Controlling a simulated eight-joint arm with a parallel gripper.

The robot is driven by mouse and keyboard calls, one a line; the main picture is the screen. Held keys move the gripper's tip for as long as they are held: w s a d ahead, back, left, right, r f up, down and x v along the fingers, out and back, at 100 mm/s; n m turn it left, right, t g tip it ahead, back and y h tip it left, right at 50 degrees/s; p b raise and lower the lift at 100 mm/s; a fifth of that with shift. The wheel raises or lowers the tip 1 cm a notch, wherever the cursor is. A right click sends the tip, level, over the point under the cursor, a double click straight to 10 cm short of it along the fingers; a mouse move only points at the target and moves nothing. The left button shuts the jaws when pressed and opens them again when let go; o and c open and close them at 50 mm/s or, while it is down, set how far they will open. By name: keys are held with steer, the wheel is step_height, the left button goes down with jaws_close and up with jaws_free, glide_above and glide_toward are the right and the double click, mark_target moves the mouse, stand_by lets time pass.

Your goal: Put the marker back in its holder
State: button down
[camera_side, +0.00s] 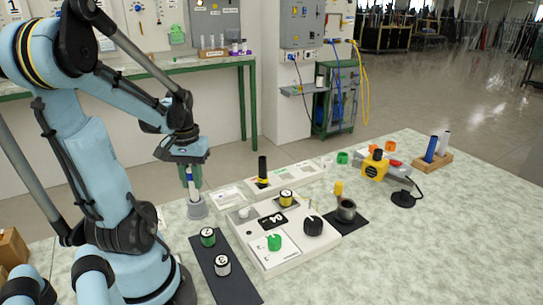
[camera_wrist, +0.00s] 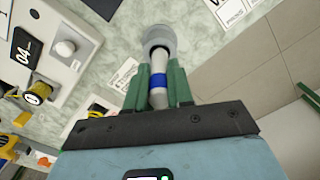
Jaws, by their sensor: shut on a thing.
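The marker (camera_wrist: 158,79), white with a blue band, is between the green fingers of my gripper (camera_wrist: 158,88) in the wrist view. The gripper is shut on it. In the side view, my gripper (camera_side: 190,178) points down, above the grey round holder (camera_side: 197,209) on the table. The holder also shows in the wrist view (camera_wrist: 160,31), with the marker's far end at its mouth. The marker looks roughly upright. I cannot tell how deep its end sits in the holder, or whether it touches the rim.
Right of the holder is a white panel (camera_side: 268,255) with knobs and numbered discs. A black mat (camera_side: 233,284) with two discs lies in front. A black-and-yellow rod (camera_side: 262,169) stands behind the panel. A wooden rack (camera_side: 433,160) with rods stands far right.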

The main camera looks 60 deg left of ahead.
mark_target(196, 200)
steer(key=shift+f, duration=1.35)
steer(key=c, duration=1)
jaws_free()
steer(key=shift+f, duration=0.15)
step_height(196, 200, up, 12)
steer(key=shift+w+d, duration=0.1)
steer(key=w+d+f+m+t, duration=0.1)
steer(key=w+d+m+t, duration=0.2)
steer(key=d, duration=0.8)
steer(key=w+d+f+m+t, duration=0.2)
steer(key=w+d+m+t, duration=0.2)
steer(key=w+d+m, duration=0.3)
steer(key=w+d, duration=0.3)
steer(key=d, duration=0.1)
steer(key=shift+w+d+m, duration=0.15)
steer(key=shift+d+m, duration=0.1)
steer(key=shift+m, duration=0.15)
